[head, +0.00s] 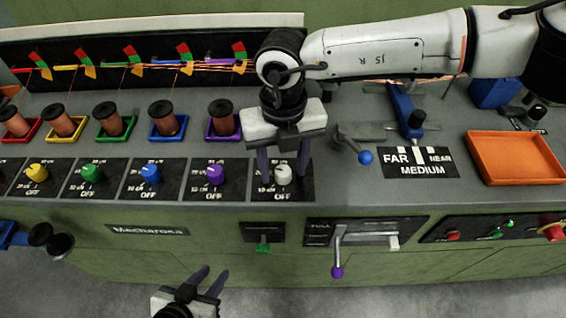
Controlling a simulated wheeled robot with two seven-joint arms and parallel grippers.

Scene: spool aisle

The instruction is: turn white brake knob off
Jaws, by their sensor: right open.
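The white brake knob (283,174) sits on a dark dial plate (260,190) marked OFF at its lower edge, the rightmost in a row of knobs. My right gripper (284,179) reaches in from the right and points down over this plate. Its two dark fingers are apart, one on each side of the white knob in the picture, with a gap to the knob. I cannot tell how far down the fingertips reach. The knob's pointer direction is too small to read. My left gripper (216,272) is open and empty in front of the bench, low in the picture.
Purple (215,175), blue (151,173), green (92,173) and yellow (37,173) knobs line up to the left. Copper spools in coloured trays stand behind them. A blue-tipped lever (365,157) and an orange tray (513,158) are to the right.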

